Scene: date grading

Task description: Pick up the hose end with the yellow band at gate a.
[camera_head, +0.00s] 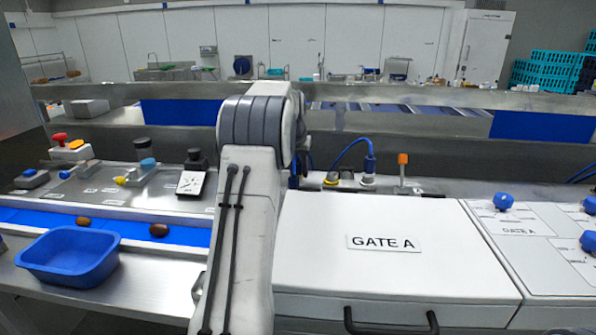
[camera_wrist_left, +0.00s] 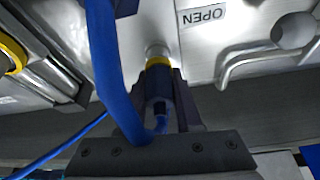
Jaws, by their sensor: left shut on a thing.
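The hose end with the yellow band (camera_wrist_left: 159,62) is in the left wrist view, with a dark blue body below the band. My left gripper (camera_wrist_left: 161,92) is shut on this body, with a dark finger on each side. The band lies just beyond the fingertips, close to a round metal fitting; I cannot tell whether they touch. A thick blue hose (camera_wrist_left: 112,75) loops in front. In the head view my left arm hides most of the gripper and the grasp. The box marked GATE A (camera_head: 395,275) stands right of the arm. My right gripper is not in view.
Behind the box, a blue hose (camera_head: 350,146) arches to a connector (camera_head: 368,166) beside an orange-topped post (camera_head: 402,168). A blue tray (camera_head: 70,258) stands front left by a blue belt with two brown dates. Blue knobs (camera_head: 503,201) stand on the right panel.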

